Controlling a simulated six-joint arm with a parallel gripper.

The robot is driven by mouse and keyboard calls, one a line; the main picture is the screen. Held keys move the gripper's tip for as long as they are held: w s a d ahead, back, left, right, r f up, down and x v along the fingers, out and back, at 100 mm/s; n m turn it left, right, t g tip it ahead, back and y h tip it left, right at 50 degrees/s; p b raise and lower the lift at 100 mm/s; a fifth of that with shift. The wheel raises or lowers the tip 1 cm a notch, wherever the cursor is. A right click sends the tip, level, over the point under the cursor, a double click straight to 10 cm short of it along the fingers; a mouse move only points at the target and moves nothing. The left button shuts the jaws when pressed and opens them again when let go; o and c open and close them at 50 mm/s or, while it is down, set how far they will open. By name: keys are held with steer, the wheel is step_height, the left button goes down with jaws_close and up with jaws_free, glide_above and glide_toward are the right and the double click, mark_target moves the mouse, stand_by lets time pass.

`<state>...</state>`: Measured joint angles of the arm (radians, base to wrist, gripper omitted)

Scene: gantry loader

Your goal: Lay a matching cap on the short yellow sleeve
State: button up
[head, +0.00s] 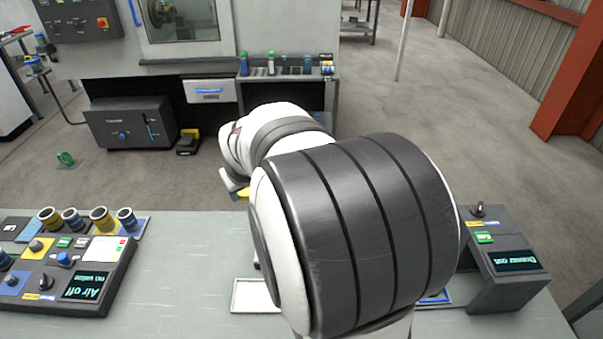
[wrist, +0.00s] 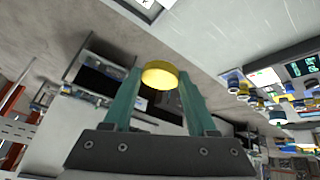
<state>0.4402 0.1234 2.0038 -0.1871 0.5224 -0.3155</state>
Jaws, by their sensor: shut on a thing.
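My gripper (wrist: 158,82) is shut on a round yellow cap (wrist: 160,73), held between the tips of its two green fingers. In the head view the yellow cap (head: 243,194) shows in small part beside my arm, above the far edge of the bench, and my arm hides most of the gripper. Two yellow sleeves, one at the left end (head: 50,218) and one larger-looking (head: 101,219), stand in a row at the left back of the bench, left of the gripper. Which of them is shorter is hard to tell.
Blue sleeves (head: 73,220) (head: 126,220) alternate with the yellow ones. A control panel (head: 85,283) lies in front of the row. A white tray (head: 254,297) is partly behind my arm, and a dark box with a display (head: 512,262) stands at right. Bench between panel and tray is bare.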

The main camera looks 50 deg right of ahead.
steer(key=s+a+r+n, duration=0.1)
steer(key=s+a, duration=0.4)
steer(key=a, duration=0.6)
steer(key=s+d+f+m, duration=0.15)
steer(key=s+d, duration=0.25)
steer(key=d, duration=0.4)
steer(key=s+d+f, duration=0.3)
steer(key=s+d, duration=0.1)
steer(key=d, duration=0.3)
steer(key=s+d+f+m, duration=0.1)
steer(key=s+d+f, duration=0.1)
steer(key=s+d, duration=0.45)
steer(key=s+d+f+m+g+h, duration=0.1)
steer(key=s+d+f+m, duration=0.1)
steer(key=s+d, duration=0.55)
steer(key=s+d+f+m+g+h, duration=0.1)
steer(key=s+d+f, duration=0.25)
steer(key=s, duration=0.65)
steer(key=shift+w+d+f, duration=0.1)
steer(key=shift+d+f, duration=0.1)
steer(key=shift+f, duration=0.85)
steer(key=shift+d+f, duration=0.2)
steer(key=shift+f, duration=0.85)
steer(key=shift+a+f, duration=0.1)
steer(key=shift+f, duration=0.2)
